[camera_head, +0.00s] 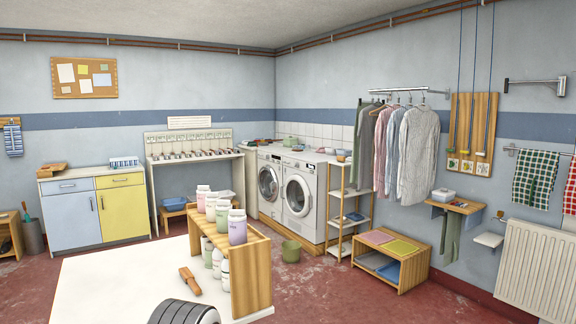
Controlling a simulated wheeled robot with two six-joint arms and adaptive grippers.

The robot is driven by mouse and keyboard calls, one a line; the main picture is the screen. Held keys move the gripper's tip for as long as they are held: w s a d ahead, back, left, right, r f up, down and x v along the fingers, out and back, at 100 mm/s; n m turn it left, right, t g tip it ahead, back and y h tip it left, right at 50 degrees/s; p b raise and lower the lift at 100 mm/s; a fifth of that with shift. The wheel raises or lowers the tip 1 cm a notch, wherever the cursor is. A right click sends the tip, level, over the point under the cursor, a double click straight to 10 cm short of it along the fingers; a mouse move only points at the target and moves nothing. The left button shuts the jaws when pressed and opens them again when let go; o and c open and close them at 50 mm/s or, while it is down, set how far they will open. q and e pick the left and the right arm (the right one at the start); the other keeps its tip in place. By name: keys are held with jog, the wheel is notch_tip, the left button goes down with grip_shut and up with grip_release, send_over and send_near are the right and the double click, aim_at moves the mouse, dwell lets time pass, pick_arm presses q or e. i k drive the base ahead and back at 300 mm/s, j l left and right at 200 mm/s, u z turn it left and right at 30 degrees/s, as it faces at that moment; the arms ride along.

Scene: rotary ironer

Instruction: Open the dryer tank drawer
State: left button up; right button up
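Two white front-loading machines stand side by side in the back corner, a left one (269,205) and a right one (300,222). Each has a round door; both doors look shut. I cannot tell from this view which one is the dryer. The drawer fronts on their upper panels are too small to make out clearly, and no drawer is seen sticking out. Neither of my grippers is in view.
A white-topped table (100,290) fills the foreground, carrying a wooden bottle rack (258,270). Red floor lies between.

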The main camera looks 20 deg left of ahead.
aim_at(287, 161)
jog(key=i+l+z, duration=0.8)
jog(key=i+l, duration=0.15)
jog(key=i, duration=0.3)
jog(key=i+l+u, duration=0.1)
jog(key=i, duration=0.4)
jog(key=i+l, duration=0.3)
jog(key=i, duration=0.15)
jog(key=i+j+u, duration=0.25)
jog(key=u, duration=0.2)
jog(key=i+u, duration=0.8)
jog(key=u, duration=0.15)
jog(key=i+l+u, duration=0.1)
jog(key=i+u, duration=0.8)
jog(key=i, duration=2.15)
jog(key=i+z, duration=0.15)
jog(key=i, duration=0.75)
jog(key=i+j+z, duration=0.1)
jog(key=i, duration=0.8)
